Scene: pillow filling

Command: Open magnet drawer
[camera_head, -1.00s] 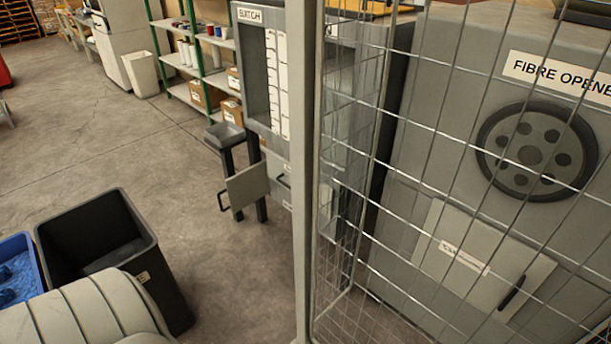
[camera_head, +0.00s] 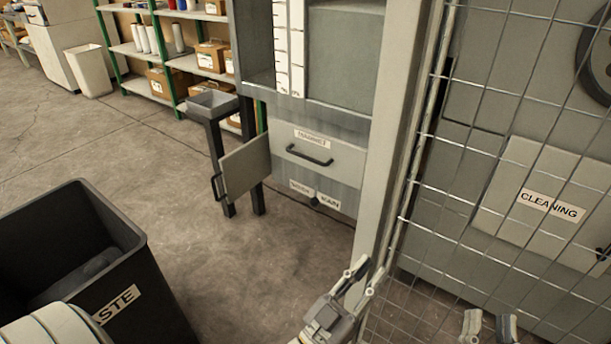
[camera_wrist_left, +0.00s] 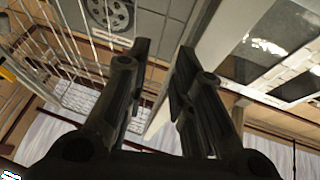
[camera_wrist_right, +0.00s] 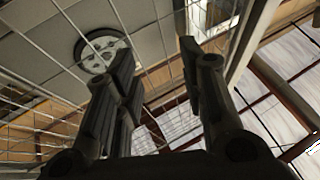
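The magnet drawer (camera_head: 345,158) is a grey front labelled MAGNET, with a dark bar handle (camera_head: 310,157), in the grey cabinet in the head view. It looks closed, flush with the cabinet. My left gripper (camera_head: 367,274) is below and to the right of the drawer in the picture, near the grey post. Its fingers are apart and empty, as the left wrist view also shows (camera_wrist_left: 160,65). My right gripper (camera_head: 489,322) is at the bottom right, in front of the mesh. The right wrist view shows its fingers (camera_wrist_right: 158,62) apart and empty.
A grey post (camera_head: 388,130) and wire mesh (camera_head: 470,150) stand right of the drawer. A hinged grey flap (camera_head: 245,167) stands out at the cabinet's left. A black waste bin (camera_head: 130,262) is at lower left. The floor (camera_head: 250,270) between is clear.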

